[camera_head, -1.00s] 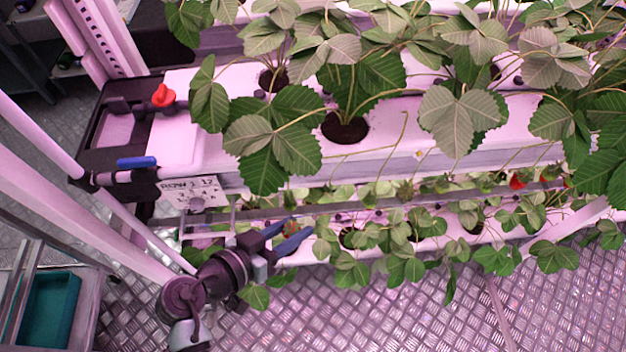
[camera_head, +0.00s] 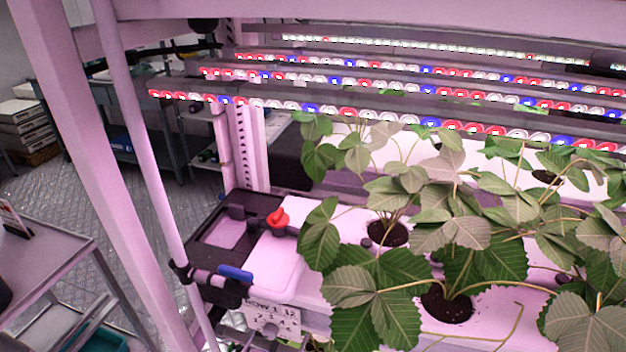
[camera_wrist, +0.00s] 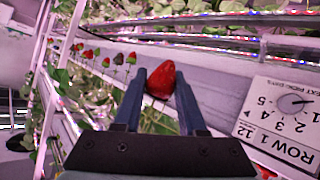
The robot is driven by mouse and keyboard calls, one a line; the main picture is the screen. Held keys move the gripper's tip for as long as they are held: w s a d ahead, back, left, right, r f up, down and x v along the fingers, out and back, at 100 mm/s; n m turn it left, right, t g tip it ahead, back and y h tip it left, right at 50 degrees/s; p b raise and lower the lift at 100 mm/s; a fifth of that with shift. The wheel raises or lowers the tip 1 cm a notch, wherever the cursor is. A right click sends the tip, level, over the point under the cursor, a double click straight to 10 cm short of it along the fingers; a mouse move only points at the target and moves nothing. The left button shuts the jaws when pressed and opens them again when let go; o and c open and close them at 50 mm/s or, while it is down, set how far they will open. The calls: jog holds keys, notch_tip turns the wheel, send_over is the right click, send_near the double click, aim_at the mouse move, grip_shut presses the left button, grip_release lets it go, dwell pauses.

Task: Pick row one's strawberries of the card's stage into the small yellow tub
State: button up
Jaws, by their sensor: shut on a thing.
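In the wrist view my gripper (camera_wrist: 161,78) is shut on a large red strawberry (camera_wrist: 160,82), held between its two blue fingertips. Several more strawberries (camera_wrist: 104,62) hang in a line along the white gutter to the left, some red and some greenish, small in the picture. The white row card (camera_wrist: 283,120) reads "ROW 1" and carries a dial with numbers, at the right. It also shows at the gutter's end in the head view (camera_head: 271,320). My gripper is out of the head view. No yellow tub shows.
In the head view, leafy plants fill the white gutter (camera_head: 275,262) at the right, with a red valve (camera_head: 278,218) at its end. Rows of LED lights (camera_head: 330,108) run above. A grey cart (camera_head: 45,262) stands at the left, with open metal floor (camera_head: 120,215) beyond.

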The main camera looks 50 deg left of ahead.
jog(key=s+d, duration=0.1)
jog(key=s, duration=0.1)
jog(key=s+d, duration=0.1)
jog(key=s, duration=0.1)
jog(key=shift+d, duration=0.35)
jog(key=shift+w, duration=0.1)
